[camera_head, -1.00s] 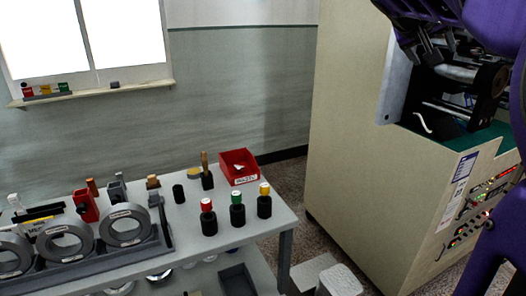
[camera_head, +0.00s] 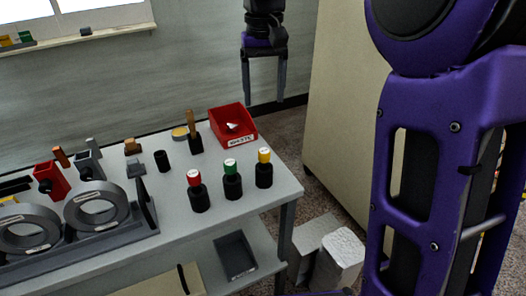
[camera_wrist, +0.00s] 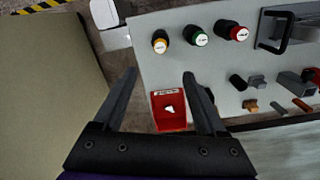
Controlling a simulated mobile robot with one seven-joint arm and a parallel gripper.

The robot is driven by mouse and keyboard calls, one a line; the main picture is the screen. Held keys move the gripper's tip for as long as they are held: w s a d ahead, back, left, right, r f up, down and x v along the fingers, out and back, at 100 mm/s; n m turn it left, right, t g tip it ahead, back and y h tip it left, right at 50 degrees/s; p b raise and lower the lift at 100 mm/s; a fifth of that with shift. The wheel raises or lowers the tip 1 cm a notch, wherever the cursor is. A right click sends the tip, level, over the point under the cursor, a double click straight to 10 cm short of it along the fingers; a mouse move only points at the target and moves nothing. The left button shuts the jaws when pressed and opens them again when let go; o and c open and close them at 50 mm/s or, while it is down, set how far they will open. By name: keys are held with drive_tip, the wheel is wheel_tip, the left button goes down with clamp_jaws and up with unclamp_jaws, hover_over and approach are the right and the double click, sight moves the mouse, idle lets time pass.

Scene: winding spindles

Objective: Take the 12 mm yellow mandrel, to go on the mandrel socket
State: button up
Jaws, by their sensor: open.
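The yellow-topped mandrel (camera_head: 264,168) stands upright in a black holder at the right end of the grey table, beside the green-topped mandrel (camera_head: 232,180) and the red-topped mandrel (camera_head: 197,192). In the wrist view the yellow-topped mandrel (camera_wrist: 160,42) is beyond the fingertips, nearest the table's edge. My gripper (camera_head: 265,98) is open and empty, pointing down above and behind the table's far right corner; it also shows in the wrist view (camera_wrist: 160,78). I cannot make out the mandrel socket.
A red bin (camera_head: 228,122) with a white item inside stands near the back right corner, between the fingers in the wrist view. Large grey rings (camera_head: 97,207) stand in a rack at left. A beige machine cabinet (camera_head: 338,110) stands to the right, and white boxes (camera_head: 328,250) on the floor.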

drive_tip(key=b, duration=0.3)
approach(264, 150)
drive_tip(key=f, duration=0.5)
drive_tip(key=shift+s+a+f, duration=0.1)
drive_tip(key=shift+s+f, duration=0.15)
drive_tip(key=shift+w+f+b, duration=0.15)
drive_tip(key=shift+f+b, duration=0.4)
drive_tip(key=shift+f, duration=2.3)
clamp_jaws()
